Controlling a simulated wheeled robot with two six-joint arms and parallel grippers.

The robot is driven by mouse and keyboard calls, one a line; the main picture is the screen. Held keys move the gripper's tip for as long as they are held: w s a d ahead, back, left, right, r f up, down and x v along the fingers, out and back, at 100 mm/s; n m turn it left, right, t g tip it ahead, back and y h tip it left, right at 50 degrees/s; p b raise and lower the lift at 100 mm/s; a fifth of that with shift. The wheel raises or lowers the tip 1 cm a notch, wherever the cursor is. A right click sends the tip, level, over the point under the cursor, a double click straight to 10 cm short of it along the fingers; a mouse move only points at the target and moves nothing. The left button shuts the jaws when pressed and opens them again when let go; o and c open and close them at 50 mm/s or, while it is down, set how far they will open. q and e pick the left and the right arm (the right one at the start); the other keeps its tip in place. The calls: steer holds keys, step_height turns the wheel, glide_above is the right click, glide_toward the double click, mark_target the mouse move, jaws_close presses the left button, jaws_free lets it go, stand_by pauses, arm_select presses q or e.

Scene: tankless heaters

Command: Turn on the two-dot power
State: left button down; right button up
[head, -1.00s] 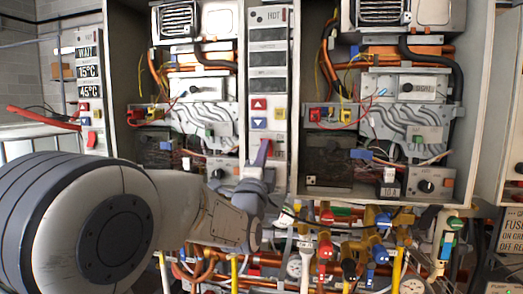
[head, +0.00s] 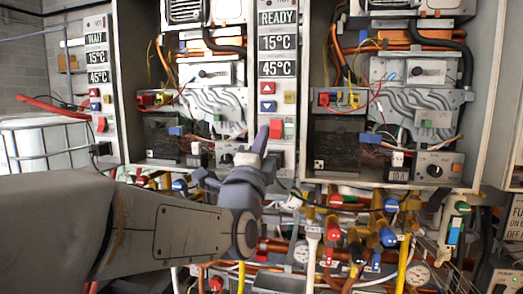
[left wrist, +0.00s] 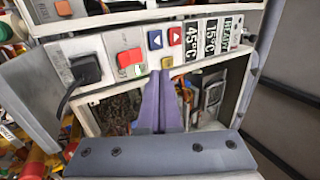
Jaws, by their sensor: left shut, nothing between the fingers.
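The middle control panel (head: 277,72) shows lit READY, 15°C and 45°C displays in the head view. Its red power switch (head: 276,128) sits below the arrow buttons. The same switch shows in the left wrist view (left wrist: 130,58), left of my fingertips. My left gripper (head: 261,134) is shut and empty, its tips close to the switch's lower left; contact cannot be told. It also shows in the left wrist view (left wrist: 163,78). I cannot make out any dot marks. My right gripper is not in view.
The left panel (head: 96,60) has lit displays and its own red switch (head: 102,124). A red up button (head: 268,88), blue down button (head: 268,106) and yellow button (head: 290,97) lie just above the middle switch. Pipes and valves (head: 354,245) crowd the space below the cabinets.

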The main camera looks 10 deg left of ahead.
arm_select(q)
steer(key=shift+s, duration=1.95)
steer(key=s+d+f+n+g+h, duration=0.25)
steer(key=d+f+g, duration=0.35)
steer(key=f, duration=0.4)
steer(key=s+d+f+n+g+h, duration=0.1)
steer(key=s+d+f+g+h, duration=0.15)
steer(key=d+f+g, duration=0.6)
steer(key=s+a+f+n+g+y+p, duration=0.1)
steer(key=s+a+f+n+g+y, duration=0.1)
steer(key=s+f, duration=0.6)
steer(key=s+a+f+n+g+y+p, duration=0.1)
steer(key=s+a+f+n+g, duration=0.3)
steer(key=s+f, duration=0.5)
steer(key=s+n+g+y, duration=0.1)
steer(key=s+g, duration=0.1)
steer(key=s, duration=0.2)
steer(key=shift+s+a+g, duration=0.3)
steer(key=shift+a+g, duration=0.05)
steer(key=shift+a, duration=0.05)
